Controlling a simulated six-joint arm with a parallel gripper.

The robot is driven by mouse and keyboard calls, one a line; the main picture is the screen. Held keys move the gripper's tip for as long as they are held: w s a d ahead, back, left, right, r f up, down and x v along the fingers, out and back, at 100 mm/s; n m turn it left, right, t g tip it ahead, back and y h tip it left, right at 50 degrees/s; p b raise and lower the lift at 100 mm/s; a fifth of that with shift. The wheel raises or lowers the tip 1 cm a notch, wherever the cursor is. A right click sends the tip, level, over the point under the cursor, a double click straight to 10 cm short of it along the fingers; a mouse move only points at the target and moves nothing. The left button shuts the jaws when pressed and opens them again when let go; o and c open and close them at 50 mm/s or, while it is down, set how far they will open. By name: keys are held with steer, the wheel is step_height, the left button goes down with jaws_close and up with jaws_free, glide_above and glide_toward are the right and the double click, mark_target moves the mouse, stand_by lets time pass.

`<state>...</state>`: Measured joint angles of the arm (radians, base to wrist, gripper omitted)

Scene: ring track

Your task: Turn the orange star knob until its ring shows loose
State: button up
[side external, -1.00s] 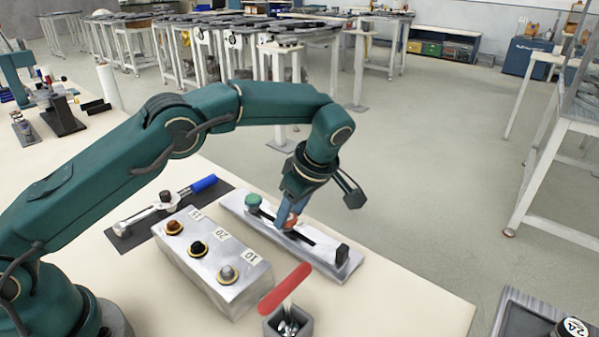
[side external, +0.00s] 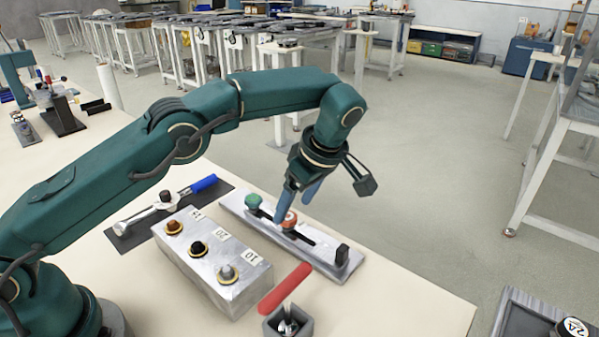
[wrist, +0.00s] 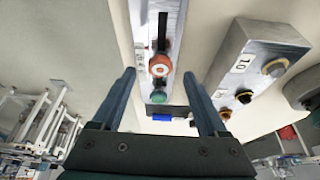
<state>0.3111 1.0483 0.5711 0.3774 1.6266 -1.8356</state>
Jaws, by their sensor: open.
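The orange star knob (side external: 290,219) sits on the slotted metal track plate (side external: 322,262), near the middle of its slot. It also shows in the wrist view (wrist: 160,65), with a pale centre. Its ring is too small to read. A green knob (side external: 253,202) stands near one end of the same slot. My gripper (side external: 292,211) is open just above the orange knob, one finger on each side in the side view. In the wrist view its fingertips (wrist: 159,72) are apart with the knob between them in the picture. I cannot tell if either touches it.
A metal block (side external: 214,275) with several numbered knobs stands beside the plate. A red-handled tool (side external: 286,290) rises from a small box in front. A blue-handled tool (side external: 203,185) lies on a dark mat behind. A black block (side external: 342,256) stands at the plate's near end.

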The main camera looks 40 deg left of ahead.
steer(key=shift+v, duration=0.9)
